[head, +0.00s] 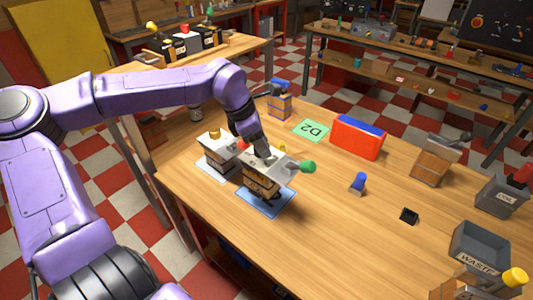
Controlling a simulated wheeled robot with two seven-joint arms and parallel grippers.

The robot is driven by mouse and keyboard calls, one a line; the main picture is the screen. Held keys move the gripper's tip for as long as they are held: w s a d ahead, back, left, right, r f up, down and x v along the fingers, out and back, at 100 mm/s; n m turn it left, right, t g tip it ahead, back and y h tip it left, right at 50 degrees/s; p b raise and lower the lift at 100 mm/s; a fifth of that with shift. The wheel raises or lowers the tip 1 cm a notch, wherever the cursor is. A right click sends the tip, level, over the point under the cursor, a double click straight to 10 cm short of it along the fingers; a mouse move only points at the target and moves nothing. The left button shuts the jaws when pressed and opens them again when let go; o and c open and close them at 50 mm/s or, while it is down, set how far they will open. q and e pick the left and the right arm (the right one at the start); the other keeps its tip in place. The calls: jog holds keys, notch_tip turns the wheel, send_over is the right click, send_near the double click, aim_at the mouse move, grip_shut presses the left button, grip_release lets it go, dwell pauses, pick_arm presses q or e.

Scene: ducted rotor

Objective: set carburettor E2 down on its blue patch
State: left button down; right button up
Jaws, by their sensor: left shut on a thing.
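Carburettor E2 (262,184), taken to be the block with a pale grey top, brown body and green knob on its right, is over the blue patch (252,204). Its underside looks dark, and I cannot tell whether it touches the patch or hangs just above it. My left gripper (262,156) comes down from above and is shut on its top. The fingertips are partly hidden against the grey top. My right gripper is not in view.
A similar pale unit (216,156) stands on a white patch close on the left. A green patch marked D2 (311,130) is empty behind. A red box (356,142), a small blue piece (358,183) and a waste bin (478,247) stand right. The front bench is clear.

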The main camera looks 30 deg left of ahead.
pick_arm(q)
jog(key=w+f, duration=0.1)
jog(key=f, duration=0.1)
jog(key=w+a+f, duration=0.1)
jog(key=w+f, duration=0.1)
jog(key=shift+w+p, duration=0.15)
jog(key=shift+p, duration=0.25)
notch_tip(320, 180, down, 3)
jog(key=shift+f, duration=0.1)
jog(key=shift+f, duration=0.15)
jog(key=c, duration=0.6)
grip_release()
